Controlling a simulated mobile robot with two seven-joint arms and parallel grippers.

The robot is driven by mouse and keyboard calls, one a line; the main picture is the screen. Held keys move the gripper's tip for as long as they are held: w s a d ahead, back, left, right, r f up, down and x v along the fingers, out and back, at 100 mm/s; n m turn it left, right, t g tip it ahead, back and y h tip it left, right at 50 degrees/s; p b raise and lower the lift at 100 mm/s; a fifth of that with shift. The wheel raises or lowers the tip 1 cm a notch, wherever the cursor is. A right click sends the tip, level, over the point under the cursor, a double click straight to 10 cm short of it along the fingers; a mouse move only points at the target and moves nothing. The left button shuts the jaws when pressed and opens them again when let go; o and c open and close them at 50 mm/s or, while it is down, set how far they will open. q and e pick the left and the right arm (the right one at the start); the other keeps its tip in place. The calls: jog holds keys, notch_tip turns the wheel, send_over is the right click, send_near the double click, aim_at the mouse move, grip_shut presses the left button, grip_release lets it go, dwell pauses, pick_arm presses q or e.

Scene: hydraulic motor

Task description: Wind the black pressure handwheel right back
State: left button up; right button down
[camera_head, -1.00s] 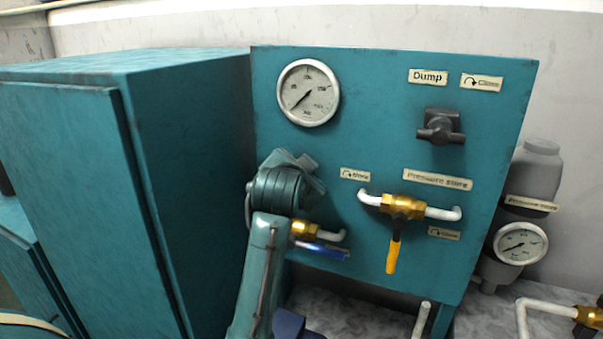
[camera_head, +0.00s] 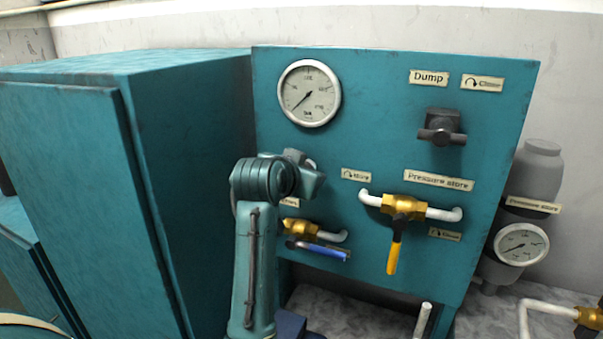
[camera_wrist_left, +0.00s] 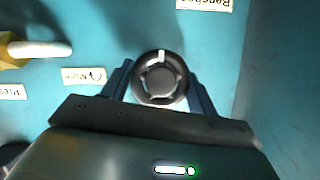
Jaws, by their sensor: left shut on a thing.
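The black handwheel (camera_wrist_left: 160,88) shows in the left wrist view as a round knob with a lobed centre and a pale mark at its top rim. My left gripper (camera_wrist_left: 160,72) has one finger on each side of it and is shut on it. In the head view my left arm stands in front of the panel's left part. It hides the handwheel and the fingers there. The round pressure gauge (camera_head: 309,93) above has its needle pointing to the lower left. My right gripper is not in view.
A brass valve with a blue lever (camera_head: 319,249) sits just right of my left arm. A yellow-handled valve (camera_head: 393,258) and a black dump knob (camera_head: 442,127) are further right on the teal panel (camera_head: 370,100). A teal cabinet (camera_head: 190,180) stands left.

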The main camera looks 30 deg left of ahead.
pick_arm(q)
jog(key=o, duration=1)
jog(key=v, duration=1.3)
jog(key=shift+s+b, duration=0.15)
jog(key=shift+b, duration=0.25)
jog(key=shift+f, duration=0.15)
